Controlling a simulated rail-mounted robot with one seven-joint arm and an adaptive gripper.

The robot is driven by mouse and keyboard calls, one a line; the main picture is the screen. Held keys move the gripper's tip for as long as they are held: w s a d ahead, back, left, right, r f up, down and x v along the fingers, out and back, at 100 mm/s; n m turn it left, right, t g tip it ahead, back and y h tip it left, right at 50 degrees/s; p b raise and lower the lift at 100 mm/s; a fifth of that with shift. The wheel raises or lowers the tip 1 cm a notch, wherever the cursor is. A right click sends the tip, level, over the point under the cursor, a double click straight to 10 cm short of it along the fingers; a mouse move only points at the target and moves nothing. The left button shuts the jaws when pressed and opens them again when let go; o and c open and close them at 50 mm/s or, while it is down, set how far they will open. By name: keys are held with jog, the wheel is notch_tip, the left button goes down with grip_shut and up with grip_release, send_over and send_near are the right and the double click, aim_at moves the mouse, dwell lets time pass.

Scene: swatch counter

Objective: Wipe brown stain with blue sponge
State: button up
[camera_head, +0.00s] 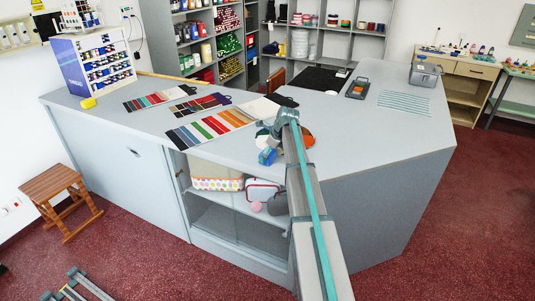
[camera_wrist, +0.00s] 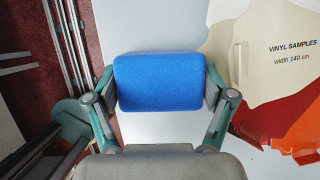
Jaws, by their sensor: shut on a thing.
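A blue sponge (camera_wrist: 159,81) sits between the two green-and-grey fingers of my gripper (camera_wrist: 160,95) in the wrist view. My gripper is shut on it. In the head view the sponge (camera_head: 267,156) shows as a small blue block at my gripper (camera_head: 268,148), near the front edge of the grey counter (camera_head: 345,170). I cannot tell whether the sponge touches the counter. I cannot make out a brown stain for certain in either view; my arm and gripper hide part of the counter there.
A fan of vinyl samples (camera_wrist: 270,75) lies close to the right of the sponge, with cream, red and orange pieces. Colour swatch cards (camera_head: 208,129) lie left of my gripper. A grey caddy (camera_head: 358,88) stands farther back.

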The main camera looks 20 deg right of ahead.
notch_tip(320, 180, up, 2)
jog(key=shift+w+r, duration=0.1)
jog(key=shift+r, duration=0.1)
jog(key=shift+w+a+r+p, duration=0.1)
jog(key=shift+a+r+p, duration=0.15)
jog(key=shift+r+p, duration=0.45)
jog(key=shift+d+r+p, duration=0.1)
jog(key=shift+r+p, duration=1.2)
jog(key=shift+r, duration=0.7)
